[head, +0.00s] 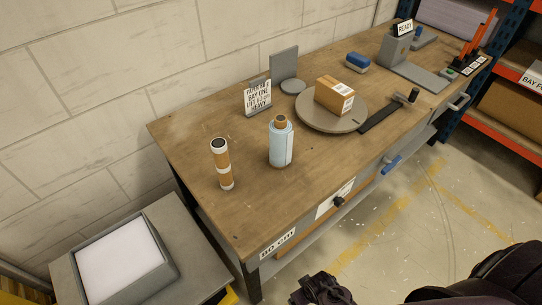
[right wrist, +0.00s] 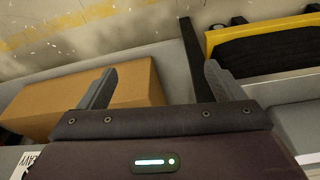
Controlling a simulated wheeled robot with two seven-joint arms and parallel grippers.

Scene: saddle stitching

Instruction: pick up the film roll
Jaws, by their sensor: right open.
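The film roll (head: 281,146), a pale blue wrapped cylinder with a brown core on top, stands upright on the wooden workbench (head: 210,120) in the head view. It is near the bench's front edge, right of a brown and white tube (head: 221,165) with a dark top. My right gripper (right wrist: 160,70) is open in the right wrist view, with nothing between its fingers. The film roll does not show in that view. Dark parts of mine show at the bottom of the head view, apart from the roll. My left gripper is not in view.
A taped carton (head: 336,95) sits on a round turntable (head: 310,118) behind the roll. A printed sign (head: 257,97) stands behind the roll. A grey tray (head: 170,272) is at lower left. A cardboard box (right wrist: 135,90) and yellow bin (right wrist: 214,42) show in the right wrist view.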

